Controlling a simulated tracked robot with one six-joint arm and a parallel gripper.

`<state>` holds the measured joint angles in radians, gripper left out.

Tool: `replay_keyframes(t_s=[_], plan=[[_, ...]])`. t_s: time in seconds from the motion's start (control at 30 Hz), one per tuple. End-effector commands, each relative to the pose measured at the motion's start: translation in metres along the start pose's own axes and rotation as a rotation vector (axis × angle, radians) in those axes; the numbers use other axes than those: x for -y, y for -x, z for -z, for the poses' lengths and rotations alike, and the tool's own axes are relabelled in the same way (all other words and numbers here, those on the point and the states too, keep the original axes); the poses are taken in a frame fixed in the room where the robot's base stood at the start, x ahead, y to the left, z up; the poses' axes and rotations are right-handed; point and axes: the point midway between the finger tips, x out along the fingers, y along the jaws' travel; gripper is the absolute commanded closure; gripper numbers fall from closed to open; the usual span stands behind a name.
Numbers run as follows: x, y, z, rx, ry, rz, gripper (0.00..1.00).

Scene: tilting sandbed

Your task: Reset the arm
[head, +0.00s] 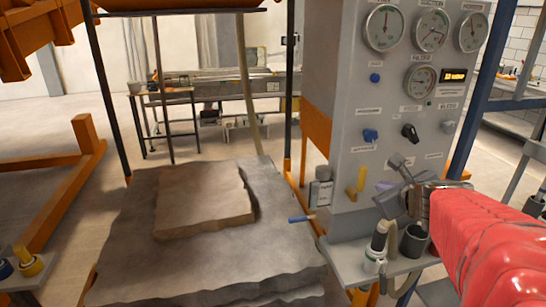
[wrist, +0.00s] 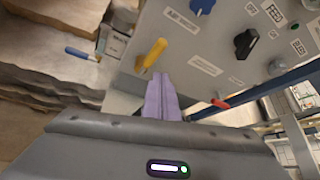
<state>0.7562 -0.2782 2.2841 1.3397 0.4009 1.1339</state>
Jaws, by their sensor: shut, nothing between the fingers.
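My gripper (head: 387,187) is at the end of my red-sleeved arm, on the right of the head view, in front of the grey control panel (head: 345,105). In the wrist view its purple fingers (wrist: 161,96) are together and empty. A yellow lever (wrist: 154,54) on the panel shows just above and left of the fingertips there; whether they touch cannot be told. The lever also shows in the head view, left of my gripper. A blue knob (head: 370,135) and a black knob (head: 410,132) are higher on the panel.
A shelf (head: 345,262) with a dark cup (head: 414,240) and a bottle (head: 377,246) is below my gripper. The layered sandbed (head: 120,245) fills the lower left middle. Orange frames stand at far left.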

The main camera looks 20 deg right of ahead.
Motion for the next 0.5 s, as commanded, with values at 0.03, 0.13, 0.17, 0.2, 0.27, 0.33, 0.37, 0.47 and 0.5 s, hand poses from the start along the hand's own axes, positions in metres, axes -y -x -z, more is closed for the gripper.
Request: replay_keyframes(t_s=[0.03,0.13,0.17,0.2,0.27,0.33,0.37,0.47,0.5], plan=[[-0.001,0.000,-0.001,0.001,0.001,-0.001,1.00],[-0.002,0.000,-0.001,0.002,0.002,-0.003,1.00],[-0.002,-0.001,-0.002,0.002,0.002,-0.004,1.00],[-0.003,-0.001,-0.002,0.002,0.002,-0.004,1.00],[-0.003,-0.001,-0.002,0.003,0.005,-0.005,1.00],[-0.008,-0.001,-0.004,0.005,0.022,-0.014,1.00],[-0.011,0.000,-0.005,0.006,0.037,-0.021,1.00],[-0.031,0.002,-0.012,0.015,0.129,-0.063,1.00],[-0.043,0.004,-0.015,0.021,0.188,-0.087,1.00]])
